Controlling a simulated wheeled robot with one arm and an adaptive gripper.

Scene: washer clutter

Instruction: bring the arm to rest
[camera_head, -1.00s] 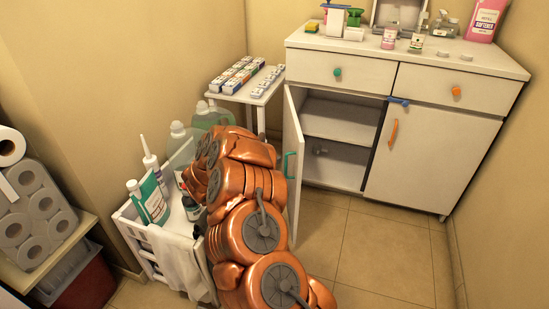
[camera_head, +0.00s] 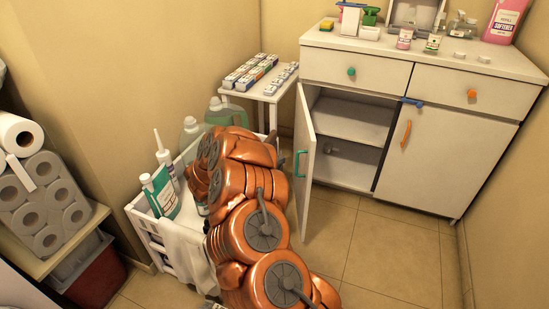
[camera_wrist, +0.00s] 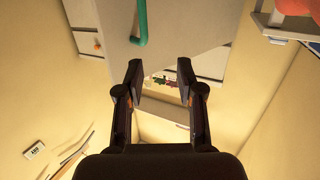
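My copper-coloured arm (camera_head: 245,190) is folded in front of the white cart in the head view. My gripper is hidden behind the arm there. In the wrist view my gripper (camera_wrist: 159,68) has its two black fingers spread apart, with nothing held between them. Beyond the fingertips a grey-white door panel with a green handle (camera_wrist: 141,22) shows, apart from the fingers.
The cabinet's left door (camera_head: 306,165) stands open near my arm. A white cart (camera_head: 150,238) with bottles is to the left of the arm. A small white side table (camera_head: 270,98) holds boxes. Bare tiled floor (camera_head: 390,250) lies in front of the cabinet.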

